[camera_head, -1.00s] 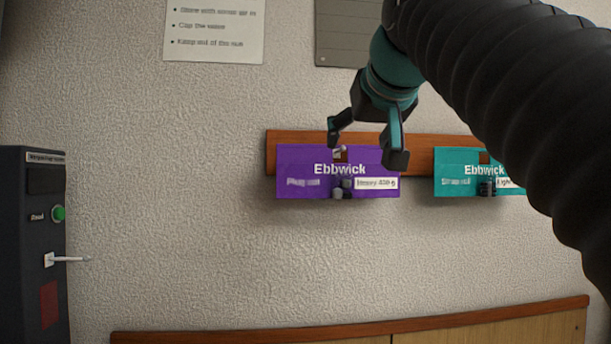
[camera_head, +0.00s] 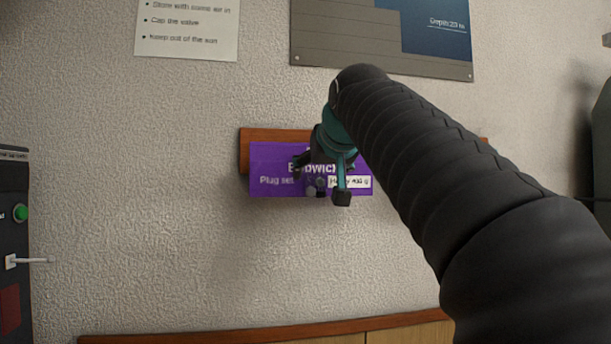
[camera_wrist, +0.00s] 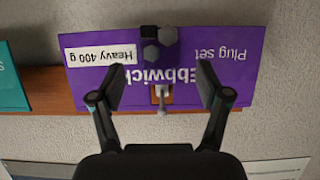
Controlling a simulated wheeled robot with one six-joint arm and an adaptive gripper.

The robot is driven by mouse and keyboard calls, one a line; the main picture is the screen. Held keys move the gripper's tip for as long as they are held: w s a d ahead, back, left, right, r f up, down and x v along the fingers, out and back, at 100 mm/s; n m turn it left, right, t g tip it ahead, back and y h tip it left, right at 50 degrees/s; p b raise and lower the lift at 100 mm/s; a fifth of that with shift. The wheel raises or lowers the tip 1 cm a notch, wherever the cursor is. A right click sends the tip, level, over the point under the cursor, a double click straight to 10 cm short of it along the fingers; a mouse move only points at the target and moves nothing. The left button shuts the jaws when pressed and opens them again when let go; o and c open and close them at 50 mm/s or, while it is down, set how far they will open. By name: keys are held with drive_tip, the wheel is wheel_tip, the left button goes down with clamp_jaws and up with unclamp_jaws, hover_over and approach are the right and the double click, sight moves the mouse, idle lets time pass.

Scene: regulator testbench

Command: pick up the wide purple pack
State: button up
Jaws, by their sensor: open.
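The wide purple pack (camera_head: 272,165) hangs on a wooden rail on the wall, with "Ebbwick", "Plug set" and a white "Heavy" label on it. In the wrist view the purple pack (camera_wrist: 215,40) appears upside down, with small dark and grey plugs at its middle edge and a metal peg at its hang hole. My gripper (camera_head: 322,180) is in front of the pack and hides part of its name. In the wrist view my gripper (camera_wrist: 162,90) is open, with one finger on each side of the peg and hole. I cannot tell whether the fingers touch the pack.
The wooden rail (camera_head: 262,136) runs behind the pack. A teal pack (camera_wrist: 12,85) hangs beside it in the wrist view. A dark cabinet (camera_head: 12,250) with a green button and a protruding lever stands at the left. The wall below the pack is bare.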

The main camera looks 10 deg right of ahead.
drive_tip(key=shift+x, duration=0.95)
clamp_jaws()
drive_tip(key=shift+r, duration=0.1)
